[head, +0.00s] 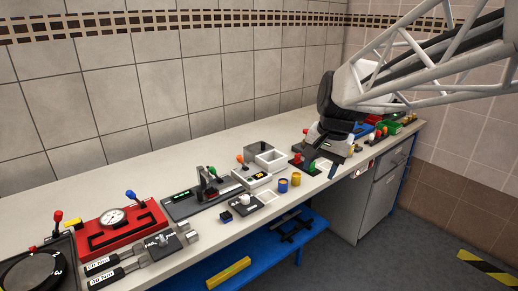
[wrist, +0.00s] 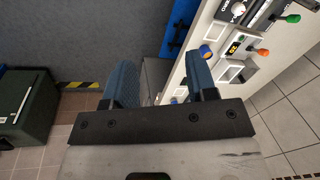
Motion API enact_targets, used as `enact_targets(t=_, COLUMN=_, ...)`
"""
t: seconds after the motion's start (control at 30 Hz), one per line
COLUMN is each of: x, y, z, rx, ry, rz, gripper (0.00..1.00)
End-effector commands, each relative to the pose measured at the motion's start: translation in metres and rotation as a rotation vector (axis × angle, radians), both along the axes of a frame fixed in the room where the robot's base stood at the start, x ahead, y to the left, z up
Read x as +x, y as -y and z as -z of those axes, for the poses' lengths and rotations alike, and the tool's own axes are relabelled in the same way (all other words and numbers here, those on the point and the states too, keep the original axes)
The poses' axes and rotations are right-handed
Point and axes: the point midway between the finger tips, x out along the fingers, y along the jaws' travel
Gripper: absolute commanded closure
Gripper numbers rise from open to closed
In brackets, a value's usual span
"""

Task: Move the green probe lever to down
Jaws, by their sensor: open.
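A green-knobbed lever (head: 212,170) stands on a long dark slide unit with a small green display, mid-bench in the head view. Its green knob also shows at the top right of the wrist view (wrist: 292,18). A second green knob (head: 312,167) shows close to my gripper; no readable label tells which is the probe lever. My gripper (head: 318,160) is to the right of the slide unit, over the front part of the bench. In the wrist view its two blue fingers (wrist: 163,82) are wide apart with nothing between them.
An orange-knobbed unit (head: 240,159), open grey boxes (head: 270,158) and small blue and yellow cylinders (head: 296,179) stand between the slide unit and my gripper. A red gauge panel (head: 118,229) is farther left. Bare bench (head: 110,187) runs along the wall.

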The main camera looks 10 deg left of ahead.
Motion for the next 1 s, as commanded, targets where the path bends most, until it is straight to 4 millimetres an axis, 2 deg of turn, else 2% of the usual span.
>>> enact_targets(t=0.1, x=0.027, y=-0.017, z=0.002, rx=0.018, ry=-0.023, rz=0.029, gripper=0.48)
enact_targets(t=0.57, x=0.123, y=-0.09, z=0.016, rx=0.084, ry=-0.112, rz=0.156, gripper=0.48)
enact_targets(t=1.0, x=0.206, y=-0.17, z=0.049, rx=0.133, ry=-0.207, rz=0.275, gripper=0.48)
